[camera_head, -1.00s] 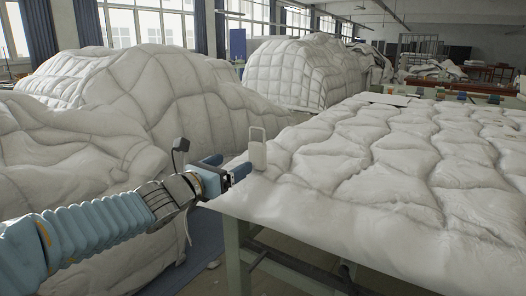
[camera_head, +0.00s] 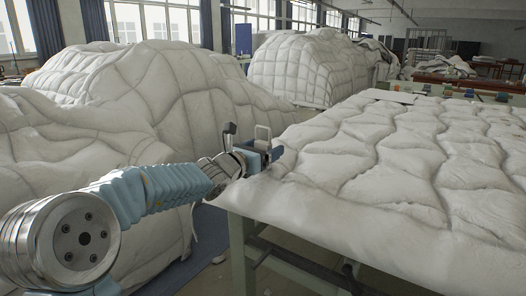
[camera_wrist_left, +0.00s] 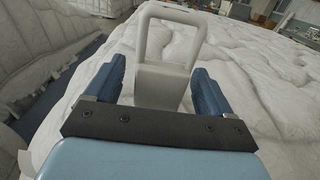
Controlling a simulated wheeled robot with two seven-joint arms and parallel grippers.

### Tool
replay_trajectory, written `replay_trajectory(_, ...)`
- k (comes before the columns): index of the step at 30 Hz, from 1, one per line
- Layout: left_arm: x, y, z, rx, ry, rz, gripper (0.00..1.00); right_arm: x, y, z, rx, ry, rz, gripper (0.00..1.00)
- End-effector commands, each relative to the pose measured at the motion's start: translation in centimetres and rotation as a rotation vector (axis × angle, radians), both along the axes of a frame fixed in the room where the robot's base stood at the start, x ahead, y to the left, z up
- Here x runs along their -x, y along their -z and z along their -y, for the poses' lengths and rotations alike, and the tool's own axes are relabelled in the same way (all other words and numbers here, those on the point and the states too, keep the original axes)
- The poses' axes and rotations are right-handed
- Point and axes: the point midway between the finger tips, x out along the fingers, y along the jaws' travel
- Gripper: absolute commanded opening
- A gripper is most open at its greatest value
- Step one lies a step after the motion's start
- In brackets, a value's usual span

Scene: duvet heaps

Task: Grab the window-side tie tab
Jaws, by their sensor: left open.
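The tie tab (camera_head: 262,135) is a pale upright loop at the near left corner of the quilted duvet (camera_head: 390,165) on the table. In the left wrist view the tab (camera_wrist_left: 164,84) has a rounded open loop above a solid lower part. It stands between the two blue fingers of my left gripper (camera_wrist_left: 161,88), with a gap showing on each side. In the head view my left gripper (camera_head: 264,155) is at the duvet's corner, its jaws open around the tab's lower part. The tab's base is partly hidden by the gripper. My right gripper is not in view.
Large heaps of white duvets (camera_head: 130,90) fill the left side, close to my left arm. Another heap (camera_head: 300,68) stands behind. The green table leg (camera_head: 242,250) stands below the duvet's corner. Windows line the back left wall.

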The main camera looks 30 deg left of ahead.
Motion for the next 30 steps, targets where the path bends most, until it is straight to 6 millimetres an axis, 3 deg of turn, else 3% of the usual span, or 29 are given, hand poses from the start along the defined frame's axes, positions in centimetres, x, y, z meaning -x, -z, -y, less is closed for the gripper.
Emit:
replay_trajectory(2,0.0,0.0,0.0,0.0,0.0,0.0,0.8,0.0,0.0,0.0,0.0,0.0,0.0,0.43)
replay_trajectory(12,0.0,0.0,0.0,0.0,0.0,0.0,0.28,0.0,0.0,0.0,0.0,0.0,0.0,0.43)
replay_trajectory(23,0.0,-0.7,0.0,0.0,0.002,0.001,0.27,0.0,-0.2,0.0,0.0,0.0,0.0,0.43)
replay_trajectory(30,0.6,-4.3,0.8,-0.001,0.004,0.006,0.27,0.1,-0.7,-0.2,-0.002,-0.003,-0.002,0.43)
